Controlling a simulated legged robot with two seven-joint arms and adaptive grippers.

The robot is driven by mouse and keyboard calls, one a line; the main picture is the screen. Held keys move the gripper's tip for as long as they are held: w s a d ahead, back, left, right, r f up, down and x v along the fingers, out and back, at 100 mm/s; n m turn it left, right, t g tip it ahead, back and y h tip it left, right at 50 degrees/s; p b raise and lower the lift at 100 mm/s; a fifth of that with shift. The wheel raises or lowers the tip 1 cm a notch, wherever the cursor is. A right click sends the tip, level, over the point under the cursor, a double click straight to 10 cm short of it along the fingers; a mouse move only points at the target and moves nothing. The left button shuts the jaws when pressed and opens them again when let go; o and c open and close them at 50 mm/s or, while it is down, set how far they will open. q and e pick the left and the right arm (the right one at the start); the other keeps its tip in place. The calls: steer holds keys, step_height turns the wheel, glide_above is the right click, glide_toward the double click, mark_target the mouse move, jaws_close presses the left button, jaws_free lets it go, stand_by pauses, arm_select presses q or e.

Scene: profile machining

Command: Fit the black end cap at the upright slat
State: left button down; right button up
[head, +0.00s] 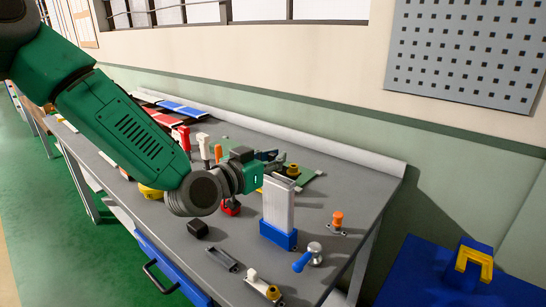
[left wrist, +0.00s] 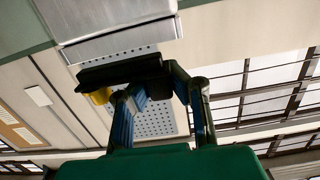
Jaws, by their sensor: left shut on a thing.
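The upright slat (head: 278,207) is a pale silver profile standing in a blue holder (head: 278,234) on the grey bench. My left gripper (head: 272,157) is above and just behind the slat's top in the head view. In the left wrist view its fingers (left wrist: 160,88) are closed around a dark flat piece, which appears to be the black end cap (left wrist: 122,70). Pale silver surfaces, probably the slat, show beyond the cap in that view. Whether the cap touches the slat cannot be told. The cap is not clearly visible in the head view. My right gripper is out of view.
A black block (head: 198,229) lies on the bench left of the slat. An orange-topped part (head: 337,220), a blue-handled clamp (head: 308,257) and a grey bracket (head: 222,259) stand nearby. Red and white clamps (head: 202,143) are farther back. A blue surface with a yellow bracket (head: 474,261) is at right.

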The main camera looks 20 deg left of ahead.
arm_select(q)
steer(key=shift+a+f, duration=0.1)
steer(key=shift+a, duration=0.65)
steer(key=shift+d, duration=1.1)
steer(key=shift+a+f, duration=0.1)
steer(key=shift+a, duration=0.7)
steer(key=shift+d+f, duration=0.1)
steer(key=shift+d, duration=0.6)
steer(key=shift+d+f+b, duration=0.15)
steer(key=shift+f+b, duration=0.05)
steer(key=shift+b, duration=0.2)
steer(key=shift+a+f, duration=0.2)
steer(key=shift+a, duration=0.5)
steer(key=shift+d+r, duration=0.3)
steer(key=shift+d, duration=0.1)
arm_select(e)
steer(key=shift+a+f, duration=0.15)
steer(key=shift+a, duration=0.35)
arm_select(q)
steer(key=shift+a, duration=0.25)
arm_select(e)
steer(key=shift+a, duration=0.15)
